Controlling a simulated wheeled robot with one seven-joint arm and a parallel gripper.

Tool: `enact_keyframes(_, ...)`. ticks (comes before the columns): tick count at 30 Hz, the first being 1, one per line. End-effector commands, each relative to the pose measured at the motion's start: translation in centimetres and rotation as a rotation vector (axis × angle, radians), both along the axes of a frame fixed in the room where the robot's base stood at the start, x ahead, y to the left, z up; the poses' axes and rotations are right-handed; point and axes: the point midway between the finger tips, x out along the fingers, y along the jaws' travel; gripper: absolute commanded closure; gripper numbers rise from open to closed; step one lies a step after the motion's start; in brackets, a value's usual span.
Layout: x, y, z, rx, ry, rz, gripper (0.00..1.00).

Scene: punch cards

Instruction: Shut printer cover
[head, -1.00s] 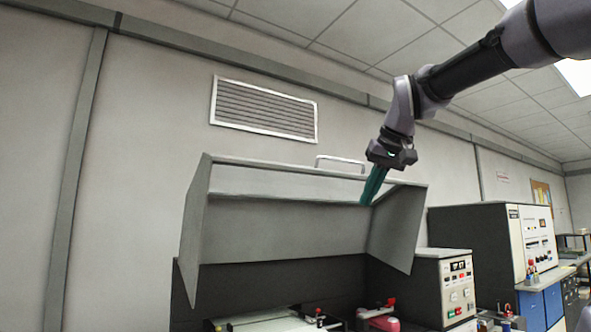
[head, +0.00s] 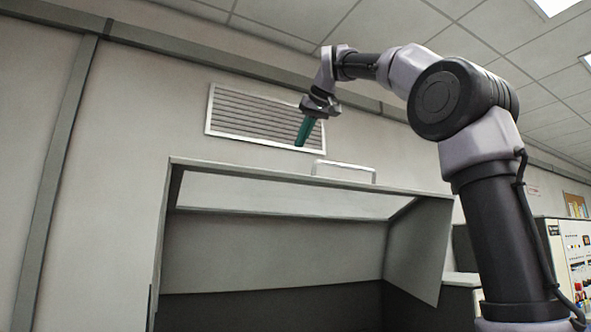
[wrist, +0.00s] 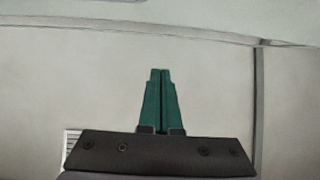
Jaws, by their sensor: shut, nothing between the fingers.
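The grey printer cover (head: 270,235) stands raised and open in the head view, with its hollow inside facing me. A light handle (head: 343,168) rises from its top edge. My gripper (head: 299,145) is shut and empty, its green fingers pointing down. In the head view it shows above the cover's top edge, a little left of the handle, apart from both. In the wrist view my gripper (wrist: 160,72) shows its fingers together against bare wall, and the cover is not seen there. The printer's lower body is mostly out of frame.
A wall vent (head: 262,120) is behind my gripper in the head view. A panelled machine (head: 568,258) stands at the right, partly behind my arm.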

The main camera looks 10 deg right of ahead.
Motion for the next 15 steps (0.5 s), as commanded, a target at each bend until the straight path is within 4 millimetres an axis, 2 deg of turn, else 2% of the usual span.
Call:
enact_keyframes(9,5.3,2.0,-4.5,-0.001,0.003,0.0,1.0)
enact_keyframes(15,4.0,1.4,-6.5,0.001,0.0,0.0,1.0)
